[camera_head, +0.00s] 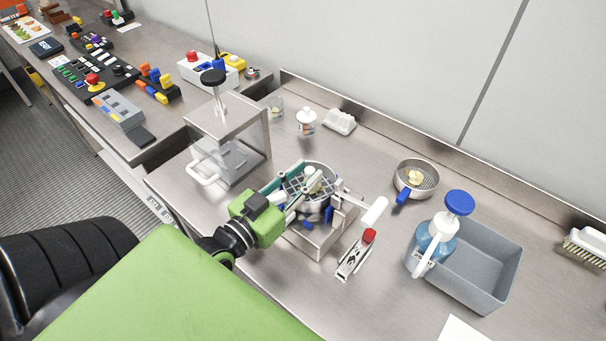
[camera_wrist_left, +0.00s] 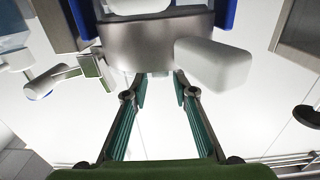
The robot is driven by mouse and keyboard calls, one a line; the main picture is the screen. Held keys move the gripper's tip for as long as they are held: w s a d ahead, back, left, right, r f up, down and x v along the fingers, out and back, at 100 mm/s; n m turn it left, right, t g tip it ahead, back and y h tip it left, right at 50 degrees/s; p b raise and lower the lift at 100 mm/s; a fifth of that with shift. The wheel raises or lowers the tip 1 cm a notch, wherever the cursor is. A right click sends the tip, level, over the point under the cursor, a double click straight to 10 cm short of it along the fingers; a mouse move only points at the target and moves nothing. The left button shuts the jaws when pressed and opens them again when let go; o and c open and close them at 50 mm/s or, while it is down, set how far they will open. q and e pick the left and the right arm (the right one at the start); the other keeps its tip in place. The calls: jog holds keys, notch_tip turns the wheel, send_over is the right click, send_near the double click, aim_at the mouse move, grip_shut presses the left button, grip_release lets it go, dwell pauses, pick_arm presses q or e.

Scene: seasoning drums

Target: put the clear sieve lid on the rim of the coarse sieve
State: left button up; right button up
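A round metal sieve (camera_head: 318,208) sits on a metal stand in the middle of the bench. A coarse grid shows at its top, with a pale knob (camera_head: 311,171) over it. The knob looks like the clear lid's, but I cannot make out the lid's edge or whether it touches the rim. My left gripper (camera_head: 297,187) is at the sieve's left side, its teal fingers spread apart. In the left wrist view the fingers (camera_wrist_left: 162,88) are apart near a curved metal wall (camera_wrist_left: 158,43), with nothing clearly gripped. My right gripper is out of view.
A white crank handle (camera_head: 375,210) sticks out right of the stand, beside a red-tipped tool (camera_head: 355,254). A blue-handled round pan (camera_head: 430,190) holds yellow pieces. A grey bin (camera_head: 496,267) and blue-topped bottle (camera_head: 440,246) stand right; a clear box (camera_head: 244,150) stands left.

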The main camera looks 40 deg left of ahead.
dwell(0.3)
pick_arm(q)
jog(key=shift+s, duration=0.15)
jog(key=shift+s, duration=0.35)
jog(key=s+a+b, duration=0.1)
jog(key=s+b, duration=0.1)
jog(key=s, duration=0.9)
jog(key=shift+b, duration=0.4)
jog(key=shift+r, duration=0.1)
dwell(0.5)
